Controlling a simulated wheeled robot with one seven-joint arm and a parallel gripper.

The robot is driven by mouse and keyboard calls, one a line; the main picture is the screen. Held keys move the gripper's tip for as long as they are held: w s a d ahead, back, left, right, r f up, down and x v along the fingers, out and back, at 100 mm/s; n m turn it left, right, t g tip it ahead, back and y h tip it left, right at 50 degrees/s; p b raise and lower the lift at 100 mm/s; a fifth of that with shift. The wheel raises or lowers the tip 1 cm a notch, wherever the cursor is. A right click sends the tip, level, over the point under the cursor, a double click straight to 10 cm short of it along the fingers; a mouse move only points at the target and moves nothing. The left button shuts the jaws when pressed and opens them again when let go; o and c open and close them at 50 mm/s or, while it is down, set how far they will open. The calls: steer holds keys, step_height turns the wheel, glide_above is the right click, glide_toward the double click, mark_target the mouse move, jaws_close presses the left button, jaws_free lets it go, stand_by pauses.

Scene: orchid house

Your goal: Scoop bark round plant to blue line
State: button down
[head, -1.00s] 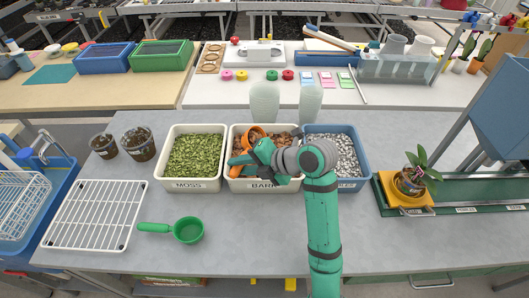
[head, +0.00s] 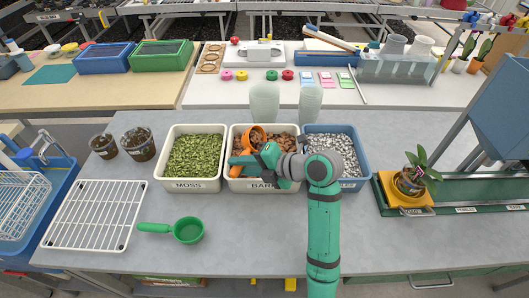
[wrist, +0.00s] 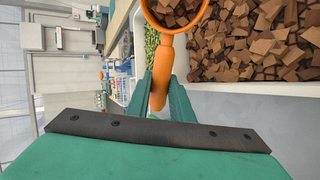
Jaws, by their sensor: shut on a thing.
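My gripper (head: 243,161) is shut on the handle of the orange scoop (head: 254,136). In the wrist view the handle (wrist: 161,75) runs between the two green fingers, and the cup (wrist: 174,28) is at the top edge with brown bark showing inside its rim. The scoop is at the left part of the white bark bin (head: 262,185), over or in the brown bark (head: 283,139); I cannot tell how deep. The orchid plant (head: 420,166) stands in a clear pot on a yellow holder (head: 388,191) at the right. No blue line can be made out on the pot.
The moss bin (head: 190,185) is left of the bark, and a blue bin of grey-white chips (head: 334,150) is right. A green scoop (head: 188,230) and a white rack (head: 95,215) lie at the front left. The front right bench is clear.

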steer(key=shift+d+r+t+y, duration=0.1)
steer(key=shift+t+y, duration=0.2)
steer(key=shift+y, duration=0.3)
stand_by(0.8)
steer(key=shift+s+d+r, duration=0.1)
steer(key=shift+d+y, duration=0.1)
steer(key=shift+y, duration=0.2)
stand_by(0.7)
steer(key=shift+s+r+t+y, duration=0.1)
steer(key=shift+t+y, duration=0.3)
steer(key=shift+d, duration=0.1)
steer(key=shift+a+g+h, duration=0.25)
steer(key=shift+g+h, duration=0.25)
steer(key=shift+h, duration=0.4)
steer(key=h, duration=0.1)
steer(key=g+h, duration=0.1)
steer(key=h, duration=0.1)
steer(key=a+f+g+h, duration=0.1)
steer(key=h, duration=0.1)
steer(key=shift+w, duration=0.3)
